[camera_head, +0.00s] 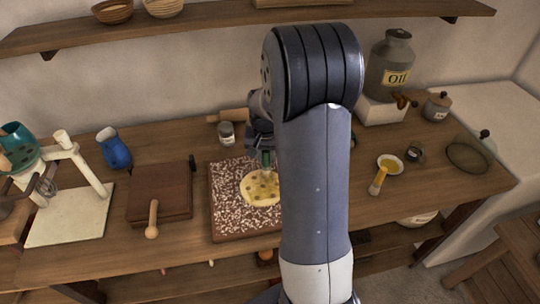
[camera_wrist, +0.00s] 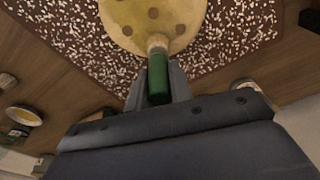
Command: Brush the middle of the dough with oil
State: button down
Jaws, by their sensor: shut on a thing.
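The dough (camera_head: 262,188) is a pale yellow round with several darker round spots on it. It lies on a speckled brown-and-white board (camera_head: 222,222); in the wrist view the dough (camera_wrist: 135,15) is at the top. My gripper (camera_head: 264,150) is above the dough's far side. In the wrist view my gripper (camera_wrist: 160,88) is shut on a green-handled tool (camera_wrist: 158,80) with a pale end pointing at the dough's edge. I cannot tell whether it touches the dough. A white bowl of yellow oil (camera_head: 391,160) stands to the right, with a yellowish brush (camera_head: 378,181) at its near rim.
A large oil can (camera_head: 390,65) stands on a pale block at the back right. A brown wooden board (camera_head: 160,192), a blue jug (camera_head: 113,148) and a white stand (camera_head: 70,215) are on the left. A small jar (camera_head: 226,133) is behind the speckled board. My arm hides the counter's middle.

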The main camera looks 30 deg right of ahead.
jog(key=shift+w+a, duration=0.25)
jog(key=shift+a, duration=0.75)
jog(key=shift+s+a+f+b, duration=0.1)
jog(key=shift+s+a+b, duration=0.2)
jog(key=shift+s, duration=0.95)
jog(key=shift+s+a+b, duration=0.25)
jog(key=shift+s+a, duration=0.05)
jog(key=shift+s, duration=0.9)
jog(key=shift+s+a+f+b, duration=0.1)
jog(key=shift+s+a+b, duration=0.2)
jog(key=shift+s, duration=0.95)
jog(key=shift+w+d+p, duration=0.15)
jog(key=shift+w+d, duration=0.15)
jog(key=shift+w, duration=0.95)
jog(key=shift+w+d+p, duration=0.1)
jog(key=shift+w+d, duration=0.2)
jog(key=shift+w, duration=0.9)
jog(key=shift+w+d+p, duration=0.15)
jog(key=shift+w+d, duration=0.15)
jog(key=shift+w, duration=0.95)
